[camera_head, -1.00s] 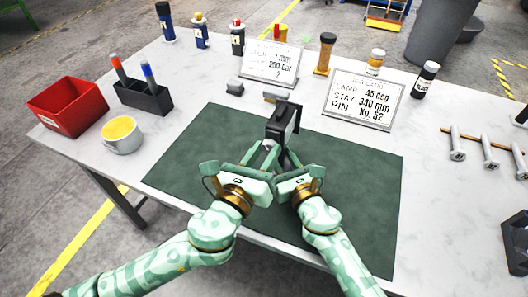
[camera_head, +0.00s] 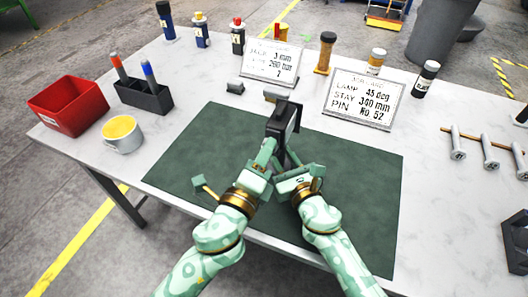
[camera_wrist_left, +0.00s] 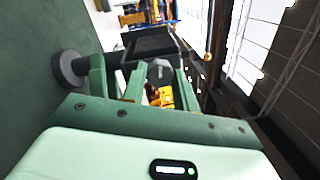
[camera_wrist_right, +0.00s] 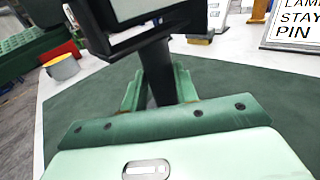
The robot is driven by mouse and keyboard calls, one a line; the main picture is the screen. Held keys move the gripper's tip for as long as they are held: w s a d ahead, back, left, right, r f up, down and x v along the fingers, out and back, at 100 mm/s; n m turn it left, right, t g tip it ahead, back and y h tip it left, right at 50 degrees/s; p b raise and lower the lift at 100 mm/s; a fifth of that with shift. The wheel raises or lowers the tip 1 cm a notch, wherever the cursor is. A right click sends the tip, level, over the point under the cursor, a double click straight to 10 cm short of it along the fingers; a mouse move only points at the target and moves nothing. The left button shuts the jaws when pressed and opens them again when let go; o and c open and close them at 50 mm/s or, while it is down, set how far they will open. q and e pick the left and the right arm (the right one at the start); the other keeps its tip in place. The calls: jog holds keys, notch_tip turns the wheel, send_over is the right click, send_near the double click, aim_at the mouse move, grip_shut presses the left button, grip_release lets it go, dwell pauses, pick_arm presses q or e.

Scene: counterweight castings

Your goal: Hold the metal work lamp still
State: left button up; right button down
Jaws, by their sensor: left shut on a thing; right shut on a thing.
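The work lamp (camera_head: 282,122) is a black boxy head on a dark post, standing over the green mat near its back edge. My left gripper (camera_head: 266,153) reaches up to the head from its left side and is shut on it. The dark head (camera_wrist_left: 150,46) lies at the fingertips in the left wrist view. My right gripper (camera_head: 285,168) is shut on the lamp's post, low under the head. The post (camera_wrist_right: 158,75) runs between its fingers in the right wrist view.
The green mat (camera_head: 350,185) is clear on both sides. Two signs (camera_head: 360,100) (camera_head: 271,62) stand behind it. A yellow-filled mug (camera_head: 122,134), pen holder (camera_head: 145,96) and red bin (camera_head: 68,106) are at left.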

pick_arm(q)
jog(key=shift+n, duration=1.6)
jog(key=o, duration=1)
jog(key=v, duration=0.7)
jog(key=shift+s, duration=0.25)
